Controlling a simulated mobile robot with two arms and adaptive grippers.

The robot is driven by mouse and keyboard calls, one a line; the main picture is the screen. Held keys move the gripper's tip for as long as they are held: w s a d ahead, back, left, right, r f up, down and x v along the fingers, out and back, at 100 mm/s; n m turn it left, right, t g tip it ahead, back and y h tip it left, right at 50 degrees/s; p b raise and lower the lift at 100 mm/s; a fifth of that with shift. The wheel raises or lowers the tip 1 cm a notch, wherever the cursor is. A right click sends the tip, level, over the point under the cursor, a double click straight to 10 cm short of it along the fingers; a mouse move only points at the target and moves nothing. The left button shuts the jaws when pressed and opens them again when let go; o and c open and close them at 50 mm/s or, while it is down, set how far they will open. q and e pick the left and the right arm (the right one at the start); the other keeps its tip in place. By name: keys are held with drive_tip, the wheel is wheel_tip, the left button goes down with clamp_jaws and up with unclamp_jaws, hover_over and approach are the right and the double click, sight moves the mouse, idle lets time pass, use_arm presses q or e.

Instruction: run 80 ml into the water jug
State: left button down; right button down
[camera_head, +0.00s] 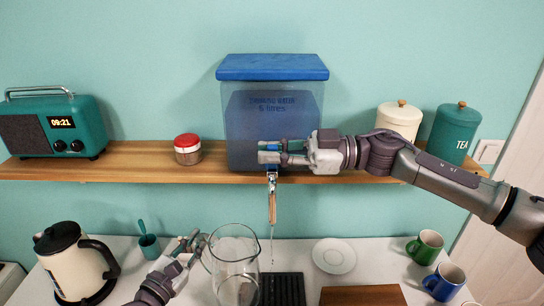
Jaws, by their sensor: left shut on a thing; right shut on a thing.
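The clear glass jug (236,268) stands on the counter in front of the tap. My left gripper (196,243) is shut on its handle, at the jug's left side. The water dispenser (273,110), a clear bluish tank with a blue lid, stands on the shelf. Its tap (272,205) hangs below the shelf edge. My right gripper (270,152) is shut on a small blue part above the tap, seemingly its lever. A thin line like a water stream drops from the tap, just right of the jug's rim in the picture. The jug's water level is not readable.
A black drip tray (284,290) lies right of the jug. A saucer (334,256), a brown board (362,296), a green mug (425,246) and a blue mug (446,281) are further right. A kettle (75,260) stands left. A red-lidded jar (187,149) is on the shelf.

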use_arm(q)
drive_tip(key=shift+r, duration=0.25)
use_arm(e)
drive_tip(key=shift+w+r+m, duration=0.15)
drive_tip(key=shift+w+m, duration=0.25)
drive_tip(key=shift+m, duration=0.45)
drive_tip(key=shift+w+r+m, duration=0.15)
drive_tip(key=shift+w+m, duration=0.2)
drive_tip(key=shift+m, duration=0.5)
drive_tip(key=shift+r, duration=0.1)
drive_tip(key=c, duration=1.5)
unclamp_jaws()
drive_tip(key=o, duration=0.3)
drive_tip(key=shift+w+f, duration=0.1)
drive_tip(key=shift+f, duration=0.1)
drive_tip(key=shift+d, duration=0.1)
drive_tip(key=d, duration=1.2)
drive_tip(key=shift+a, duration=0.1)
use_arm(q)
drive_tip(key=shift+r, duration=0.15)
